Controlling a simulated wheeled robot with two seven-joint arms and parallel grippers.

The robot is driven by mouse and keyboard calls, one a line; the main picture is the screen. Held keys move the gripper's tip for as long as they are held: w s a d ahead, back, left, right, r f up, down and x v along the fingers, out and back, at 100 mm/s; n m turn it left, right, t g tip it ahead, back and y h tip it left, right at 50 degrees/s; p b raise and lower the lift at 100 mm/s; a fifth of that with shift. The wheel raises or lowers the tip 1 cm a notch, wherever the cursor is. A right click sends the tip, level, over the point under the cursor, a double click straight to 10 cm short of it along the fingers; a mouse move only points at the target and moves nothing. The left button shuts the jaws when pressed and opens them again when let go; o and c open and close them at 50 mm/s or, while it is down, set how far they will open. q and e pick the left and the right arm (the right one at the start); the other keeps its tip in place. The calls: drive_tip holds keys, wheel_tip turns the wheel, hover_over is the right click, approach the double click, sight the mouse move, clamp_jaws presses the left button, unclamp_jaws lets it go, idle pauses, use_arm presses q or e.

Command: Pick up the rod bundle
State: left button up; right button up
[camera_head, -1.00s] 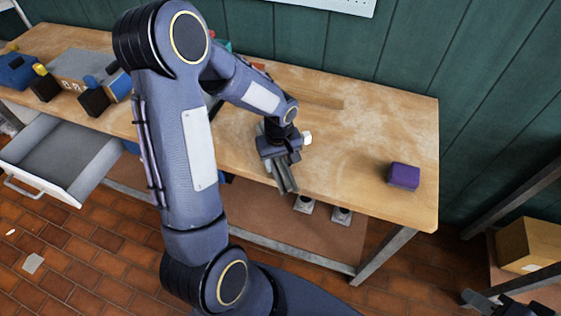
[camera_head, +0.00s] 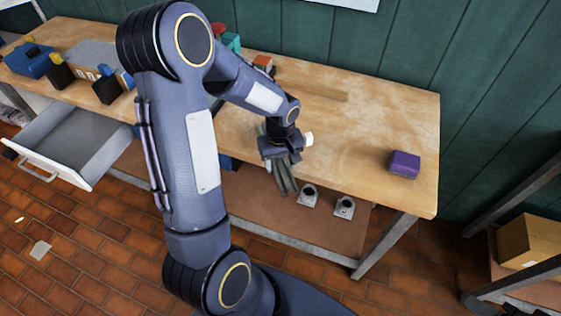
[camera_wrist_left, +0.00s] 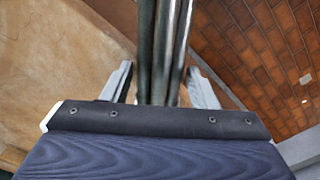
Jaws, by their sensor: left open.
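The rod bundle (camera_head: 283,180) is a small group of slim grey-green rods at the front edge of the wooden workbench. My left gripper (camera_head: 281,160) is right over it, pointing down, and hides its upper part. In the left wrist view the rods (camera_wrist_left: 163,45) run between the two fingers of my left gripper (camera_wrist_left: 161,85). The fingers stand apart on either side, with a gap to the rods. A dark piece at the bottom right edge of the head view looks like part of my right gripper (camera_head: 478,303); its jaws are not clear.
A purple box (camera_head: 404,164) sits on the workbench (camera_head: 360,130) at right. Several bins and boxes stand at left, above an open drawer (camera_head: 75,140). Two small flanged pieces (camera_head: 308,195) (camera_head: 344,207) lie on the lower shelf. A cardboard box (camera_head: 530,240) is at far right.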

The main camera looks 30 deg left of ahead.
use_arm(q)
drive_tip(key=o, duration=0.4)
drive_tip(key=shift+c, duration=0.2)
drive_tip(key=shift+r, duration=0.1)
wheel_tip(320, 180, up, 8)
drive_tip(key=shift+f, duration=0.15)
